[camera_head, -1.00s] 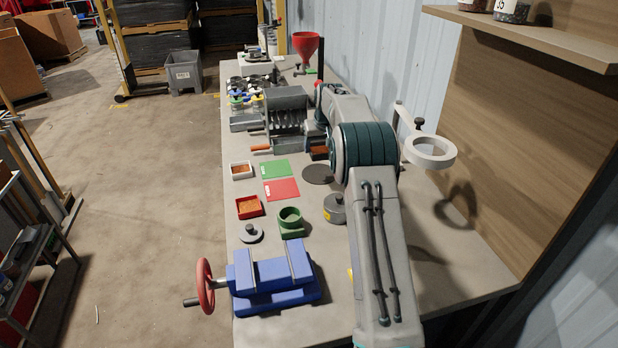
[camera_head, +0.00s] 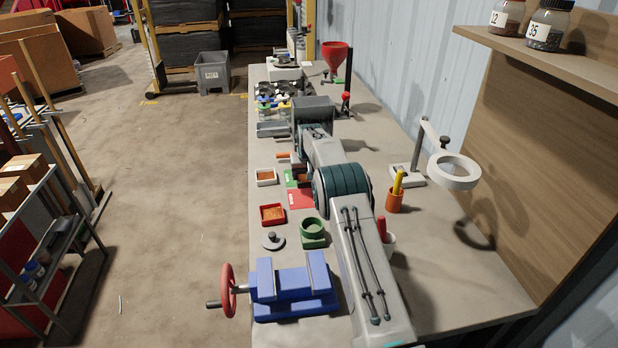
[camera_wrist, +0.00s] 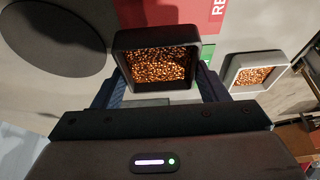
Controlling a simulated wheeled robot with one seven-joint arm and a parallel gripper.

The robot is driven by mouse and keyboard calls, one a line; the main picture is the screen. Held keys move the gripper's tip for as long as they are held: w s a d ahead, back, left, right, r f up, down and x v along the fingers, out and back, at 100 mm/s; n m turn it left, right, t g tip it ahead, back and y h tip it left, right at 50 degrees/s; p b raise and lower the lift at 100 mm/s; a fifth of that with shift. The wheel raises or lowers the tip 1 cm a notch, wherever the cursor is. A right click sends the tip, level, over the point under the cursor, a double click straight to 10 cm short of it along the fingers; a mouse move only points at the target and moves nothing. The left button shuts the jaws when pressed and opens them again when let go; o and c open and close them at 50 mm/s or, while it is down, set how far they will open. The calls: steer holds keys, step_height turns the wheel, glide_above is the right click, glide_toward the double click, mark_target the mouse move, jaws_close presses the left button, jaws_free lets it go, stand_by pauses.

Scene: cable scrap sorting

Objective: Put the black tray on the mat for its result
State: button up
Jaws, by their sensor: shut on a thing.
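The black tray (camera_wrist: 155,38) holds copper-coloured granules. In the wrist view it sits between the two fingers of my gripper (camera_wrist: 161,78), which is shut on it. The red mat (camera_wrist: 185,14), with partly visible white letters, lies beyond the tray. A strip of the green mat (camera_wrist: 207,52) shows beside the tray; the rest is hidden. In the head view the red mat (camera_head: 301,199) is largely clear, and my arm covers part of the green mat (camera_head: 290,177). Whether the tray touches a mat, I cannot tell.
A white tray of granules (camera_head: 266,183) stands left of the mats. A red tray (camera_head: 272,222), a green cup-like block (camera_head: 313,240) and a blue vise (camera_head: 292,285) stand nearer. A dark round disc (camera_wrist: 50,35) lies at left in the wrist view.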

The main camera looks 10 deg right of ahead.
steer(key=shift+f, duration=1.2)
steer(key=shift+f, duration=0.2)
steer(key=o, duration=1.3)
steer(key=shift+r, duration=0.1)
steer(key=shift+r, duration=0.1)
